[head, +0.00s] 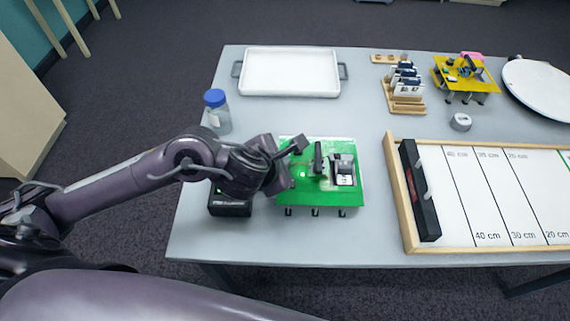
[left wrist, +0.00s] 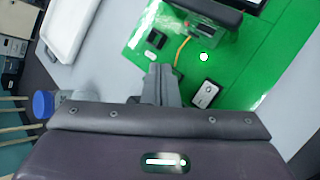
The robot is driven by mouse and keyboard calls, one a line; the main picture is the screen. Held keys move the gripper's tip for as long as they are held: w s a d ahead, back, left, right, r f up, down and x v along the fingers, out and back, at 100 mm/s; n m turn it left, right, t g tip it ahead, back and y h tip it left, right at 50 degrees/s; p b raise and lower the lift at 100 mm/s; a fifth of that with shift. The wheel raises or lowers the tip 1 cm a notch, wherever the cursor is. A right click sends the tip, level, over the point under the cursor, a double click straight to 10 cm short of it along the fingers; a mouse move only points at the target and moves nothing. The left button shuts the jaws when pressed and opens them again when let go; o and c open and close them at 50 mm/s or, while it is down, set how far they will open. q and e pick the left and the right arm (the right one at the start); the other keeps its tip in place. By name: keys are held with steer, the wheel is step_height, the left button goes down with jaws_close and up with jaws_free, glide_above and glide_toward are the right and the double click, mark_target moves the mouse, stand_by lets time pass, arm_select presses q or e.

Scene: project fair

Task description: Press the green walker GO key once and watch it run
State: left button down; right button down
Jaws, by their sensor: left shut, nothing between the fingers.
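The green walker (head: 322,196), a flat green board on short dark legs, stands on the table near its front middle. A small green light (head: 302,174) glows on it; the light also shows in the left wrist view (left wrist: 204,57). My left gripper (head: 298,146) is shut and empty, over the board's left side. In the left wrist view its fingertips (left wrist: 159,72) are beside an orange wire; I cannot tell whether they touch the board. A small black and white part (left wrist: 205,93) lies right of them. I cannot tell which part is the GO key. My right gripper is out of view.
A black box (head: 230,208) sits left of the walker, partly under my arm. A blue-capped bottle (head: 217,112) stands behind. A white tray (head: 291,92) is at the back. A wood-framed track (head: 455,249) lies right; a yellow walker (head: 478,84) stands beyond it.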

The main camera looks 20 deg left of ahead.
arm_select(q)
steer(key=shift+f+b, duration=0.35)
steer(key=shift+b, duration=0.1)
stand_by(0.5)
steer(key=shift+r, duration=0.1)
steer(key=shift+r+p, duration=0.7)
steer(key=shift+p, duration=0.05)
step_height(320, 180, up, 5)
steer(key=p, duration=0.4)
steer(key=shift+p, duration=0.35)
stand_by(0.6)
